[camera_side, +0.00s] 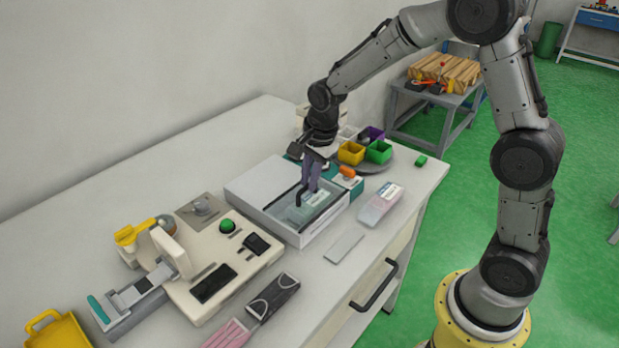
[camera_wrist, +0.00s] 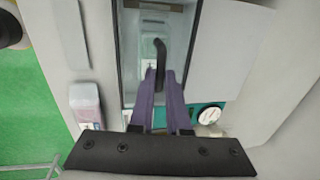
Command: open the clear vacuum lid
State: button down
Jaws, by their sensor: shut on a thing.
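The clear vacuum lid (camera_side: 322,207) covers the front part of a white box-shaped machine (camera_side: 262,183) on the bench. It looks down or nearly down; I cannot tell whether it is slightly raised. A pale packet shows through it. A dark bent handle (camera_side: 299,197) stands on the lid and also shows in the wrist view (camera_wrist: 160,47). My gripper (camera_side: 307,189) points down over the lid, its purple fingers shut on the handle. In the wrist view the fingertips (camera_wrist: 161,76) close around the handle's near end, hiding part of it.
Left of the machine stands a cream device (camera_side: 225,255) with a green button. Yellow and green bins (camera_side: 378,151) sit behind right. Dark and pink folded masks (camera_side: 272,298) lie near the front edge.

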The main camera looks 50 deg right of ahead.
dwell(0.4)
jog(key=w, duration=1.3)
jog(key=shift+w, duration=0.1)
jog(key=c, duration=0.9)
grip_release()
jog(key=shift+r, duration=0.1)
jog(key=s+r, duration=0.1)
jog(key=r, duration=0.3)
jog(key=s+r, duration=0.1)
jog(key=r, duration=0.8)
jog(key=shift+s+r, duration=0.25)
jog(key=shift+s, duration=0.15)
